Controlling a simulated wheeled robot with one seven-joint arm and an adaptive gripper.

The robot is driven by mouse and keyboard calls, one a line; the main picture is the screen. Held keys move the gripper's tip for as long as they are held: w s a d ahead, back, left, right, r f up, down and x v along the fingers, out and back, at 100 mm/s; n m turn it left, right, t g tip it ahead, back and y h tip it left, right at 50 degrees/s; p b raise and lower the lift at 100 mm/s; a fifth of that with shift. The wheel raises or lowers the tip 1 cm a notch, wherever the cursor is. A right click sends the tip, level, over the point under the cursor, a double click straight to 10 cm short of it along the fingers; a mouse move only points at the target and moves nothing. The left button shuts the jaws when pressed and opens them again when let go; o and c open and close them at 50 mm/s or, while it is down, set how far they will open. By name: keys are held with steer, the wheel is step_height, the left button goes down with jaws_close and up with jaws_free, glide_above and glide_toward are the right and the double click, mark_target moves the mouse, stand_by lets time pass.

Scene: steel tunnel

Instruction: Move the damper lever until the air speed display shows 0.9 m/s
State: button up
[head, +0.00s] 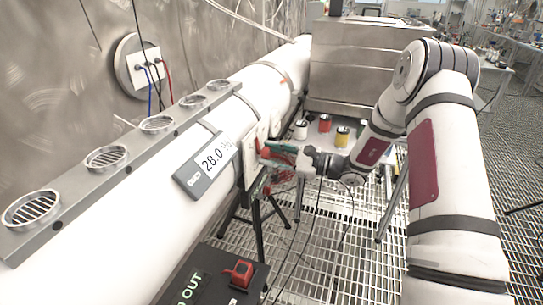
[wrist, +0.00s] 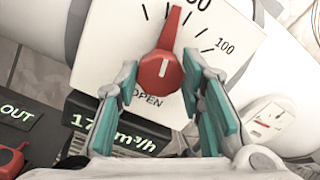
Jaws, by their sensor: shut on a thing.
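The damper lever (wrist: 160,68) is a red pointer knob on a white dial plate (wrist: 103,45) marked OPEN. In the wrist view its tip points up and slightly right, left of a partly cut-off number and the 100 mark. My gripper (wrist: 167,105) has its teal fingers on both sides of the lever and is shut on it. In the head view my gripper (head: 281,155) hides most of the lever. A grey display (head: 208,163) on the duct reads 28.0, its unit unclear. Another display (wrist: 118,127) below the dial reads in m³/h, its last digit hidden. No m/s reading is legible.
The white duct (head: 130,217) runs along the wall, with a grey bar of round vents (head: 107,158) on it. A black box with a red switch (head: 239,273) stands below. Red, yellow and white containers (head: 343,136) stand behind my gripper. Cables hang nearby.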

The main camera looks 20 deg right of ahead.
steer(key=o, duration=1.2)
steer(key=shift+c, duration=0.2)
steer(key=v, duration=1.2)
